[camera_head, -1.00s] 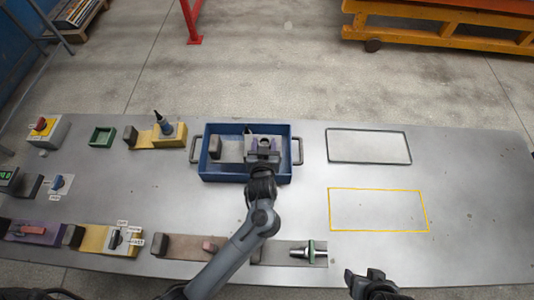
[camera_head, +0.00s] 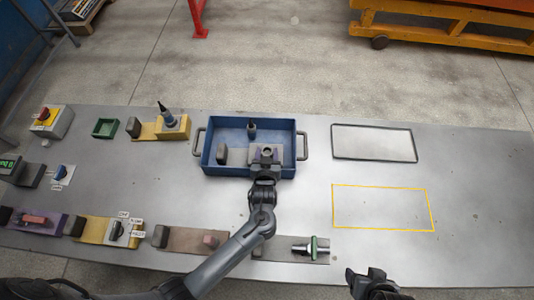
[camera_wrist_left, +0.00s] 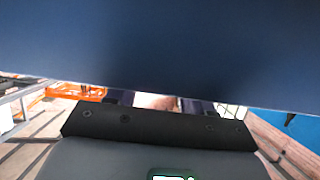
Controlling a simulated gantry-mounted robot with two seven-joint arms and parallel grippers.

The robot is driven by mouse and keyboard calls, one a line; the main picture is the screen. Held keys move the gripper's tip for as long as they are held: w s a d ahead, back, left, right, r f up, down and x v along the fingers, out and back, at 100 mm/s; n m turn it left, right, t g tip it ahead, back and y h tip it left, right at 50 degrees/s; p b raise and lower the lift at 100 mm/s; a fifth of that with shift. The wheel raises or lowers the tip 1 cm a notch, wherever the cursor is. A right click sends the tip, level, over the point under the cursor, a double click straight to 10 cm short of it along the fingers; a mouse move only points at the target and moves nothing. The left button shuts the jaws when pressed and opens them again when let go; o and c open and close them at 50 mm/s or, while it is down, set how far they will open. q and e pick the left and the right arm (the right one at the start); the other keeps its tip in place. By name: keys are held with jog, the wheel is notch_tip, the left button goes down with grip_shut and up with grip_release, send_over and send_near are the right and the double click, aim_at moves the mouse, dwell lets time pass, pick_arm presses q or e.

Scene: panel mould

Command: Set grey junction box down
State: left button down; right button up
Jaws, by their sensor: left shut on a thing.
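The grey junction box (camera_head: 267,149) is between the jaws of my left gripper (camera_head: 266,157) at the front right part of the blue tray (camera_head: 298,172); the gripper hides most of it. My left gripper is shut on it. I cannot tell whether the box touches the tray floor.
In the tray stand a dark grey block (camera_head: 222,155) at left and a dark upright piece (camera_head: 252,131) at the back. Black (camera_head: 374,127) and yellow (camera_head: 382,187) outlines to the right are empty. Several fixtures line the table's left and front.

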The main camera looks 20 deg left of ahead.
pick_arm(q)
jog(key=c, duration=0.9)
grip_release()
jog(key=shift+f, duration=0.1)
jog(key=o, duration=0.5)
jog(key=shift+c, duration=0.2)
